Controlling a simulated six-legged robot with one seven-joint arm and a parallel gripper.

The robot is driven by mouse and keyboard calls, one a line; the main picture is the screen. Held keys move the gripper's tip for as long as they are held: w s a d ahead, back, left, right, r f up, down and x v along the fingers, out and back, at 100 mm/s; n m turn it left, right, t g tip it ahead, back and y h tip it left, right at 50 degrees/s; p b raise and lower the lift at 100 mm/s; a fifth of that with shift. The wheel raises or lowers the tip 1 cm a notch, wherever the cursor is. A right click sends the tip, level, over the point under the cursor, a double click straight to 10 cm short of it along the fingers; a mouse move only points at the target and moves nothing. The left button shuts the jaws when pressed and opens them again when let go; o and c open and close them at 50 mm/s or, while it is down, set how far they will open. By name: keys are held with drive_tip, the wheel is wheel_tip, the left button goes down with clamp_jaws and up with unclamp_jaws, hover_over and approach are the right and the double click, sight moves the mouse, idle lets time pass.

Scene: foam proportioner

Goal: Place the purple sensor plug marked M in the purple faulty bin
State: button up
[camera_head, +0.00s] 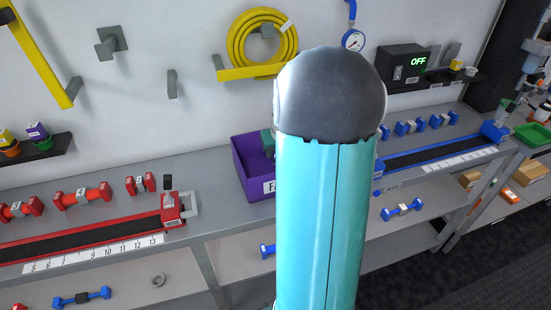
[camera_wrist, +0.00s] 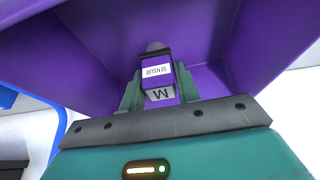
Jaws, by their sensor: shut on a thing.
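The purple sensor plug (camera_wrist: 157,73) has a white SENSOR label and an M on its near face, with a grey end. My gripper (camera_wrist: 157,86) is shut on it, one green finger on each side. The purple faulty bin (camera_head: 250,180) stands on the grey bench in the head view, partly hidden by my arm. In the wrist view, the bin's purple walls (camera_wrist: 95,50) surround the plug and fingertips. I cannot tell whether the plug touches the bin's floor. In the head view only a bit of my green gripper shows at the bin, and the plug is hidden.
A red rail (camera_head: 100,240) with a black strip and red dumbbell-shaped parts lie left of the bin. A blue rail (camera_head: 435,156) with blue parts lies to the right. A yellow hose (camera_head: 262,38) hangs on the wall behind. Another purple item (camera_head: 37,132) sits on the left shelf.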

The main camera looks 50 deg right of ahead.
drive_tip(key=shift+w+a+f, duration=0.1)
drive_tip(key=shift+w+f, duration=0.05)
drive_tip(key=shift+f, duration=0.75)
drive_tip(key=shift+w+f, duration=0.1)
drive_tip(key=shift+f, duration=0.75)
drive_tip(key=shift+f, duration=0.15)
drive_tip(key=o, duration=1)
drive_tip(key=shift+o, duration=0.2)
